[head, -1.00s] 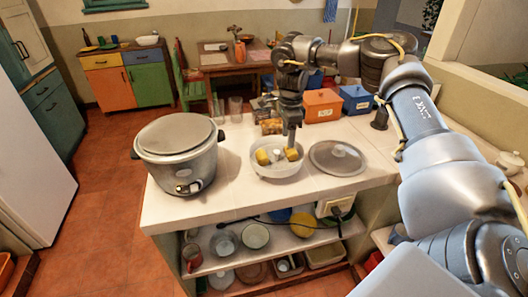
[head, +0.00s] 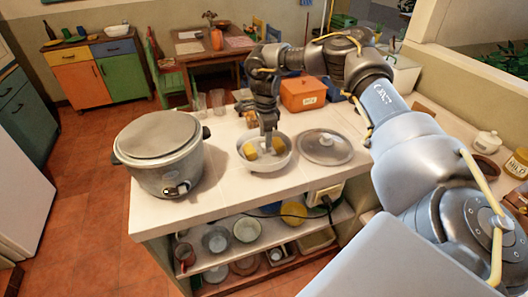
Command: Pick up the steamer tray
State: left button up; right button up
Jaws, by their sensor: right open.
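The steamer tray looks to be the round, shallow white dish (head: 265,166) on the counter, to the right of the big cooker. Yellow chunks (head: 250,152) lie in it. My right gripper (head: 268,143) points down over the tray, with its open fingers at the middle or far side of the dish, among the chunks. I cannot tell whether the fingers touch the tray. My left gripper is not in view.
A large grey cooker (head: 160,158), lid on, stands left of the tray. A round lid with a knob (head: 325,149) lies close on the right. An orange box (head: 303,95) stands behind. The counter's front strip is clear; dishes fill the shelves below.

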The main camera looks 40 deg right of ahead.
aim_at(264, 154)
jog(key=shift+s+f, duration=0.1)
jog(key=shift+f, duration=0.05)
jog(key=f+p, duration=0.1)
jog(key=f, duration=0.2)
jog(key=f+p, duration=0.1)
jog(key=shift+w+f+p, duration=0.3)
jog(key=shift+f, duration=0.1)
jog(key=shift+s+a, duration=0.1)
jog(key=shift+c, duration=1)
grip_shut()
jog(key=shift+r, duration=0.15)
